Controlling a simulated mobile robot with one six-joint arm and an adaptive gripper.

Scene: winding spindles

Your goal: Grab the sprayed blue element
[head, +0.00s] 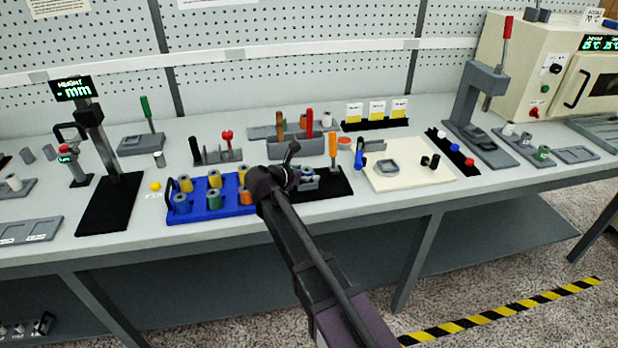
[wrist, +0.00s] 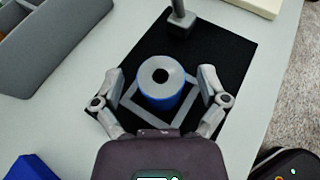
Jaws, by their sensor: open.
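The blue element (wrist: 158,85) is a short cylinder with a blue side and a grey top with a dark central hole. It stands upright within a grey square frame (wrist: 186,117) on a black mat (wrist: 225,50). My gripper (wrist: 163,80) is open, with one finger on each side of the element and a visible gap on both sides. In the head view my gripper (head: 285,176) is over the left part of the black mat (head: 335,187), and my arm hides much of that spot.
A blue tray (head: 236,211) with several coloured spools stands just left of the mat. An orange-handled tool (head: 333,146) stands at the mat's back. A cream board (head: 420,178) lies to the right. A grey rack (wrist: 60,40) is at upper left in the wrist view.

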